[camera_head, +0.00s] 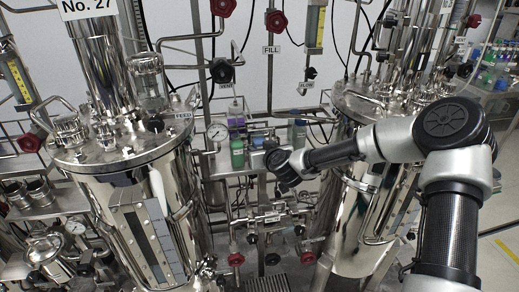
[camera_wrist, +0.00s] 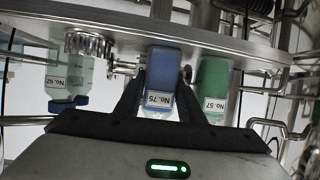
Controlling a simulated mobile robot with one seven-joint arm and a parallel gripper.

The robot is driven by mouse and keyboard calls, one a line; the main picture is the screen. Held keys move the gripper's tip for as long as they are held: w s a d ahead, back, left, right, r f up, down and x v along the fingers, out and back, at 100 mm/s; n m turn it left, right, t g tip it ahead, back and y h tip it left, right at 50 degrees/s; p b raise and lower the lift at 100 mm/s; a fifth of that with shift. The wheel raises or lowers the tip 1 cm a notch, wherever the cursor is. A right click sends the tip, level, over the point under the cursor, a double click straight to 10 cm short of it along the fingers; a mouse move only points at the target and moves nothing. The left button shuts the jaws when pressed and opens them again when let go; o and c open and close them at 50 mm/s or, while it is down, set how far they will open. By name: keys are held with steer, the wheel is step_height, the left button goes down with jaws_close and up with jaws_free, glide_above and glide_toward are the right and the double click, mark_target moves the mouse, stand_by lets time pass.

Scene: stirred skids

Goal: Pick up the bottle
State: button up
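A blue bottle labelled No. 75 (camera_wrist: 163,70) appears upside down in the wrist view, between the two fingers of my gripper (camera_wrist: 162,88). One dark finger is on each side of it, and I cannot see clear contact. My gripper also shows in the head view (camera_head: 274,158), at the front of a shelf between the two vessels, where it mostly hides this bottle. A green bottle labelled No. 57 (camera_wrist: 214,85) stands to the right in the wrist view; a green bottle also shows in the head view (camera_head: 237,152). A pale bottle labelled No. 62 (camera_wrist: 68,78) is at the left of the wrist view.
The metal shelf edge (camera_wrist: 230,45) crosses the top of the inverted wrist view. Steel vessels stand left (camera_head: 130,170) and right (camera_head: 350,205) of the shelf. Pipes and valves (camera_head: 268,215) lie below it. A purple-capped bottle (camera_head: 235,115) is further back.

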steer(key=c, duration=0.3)
steer(key=shift+r, duration=0.1)
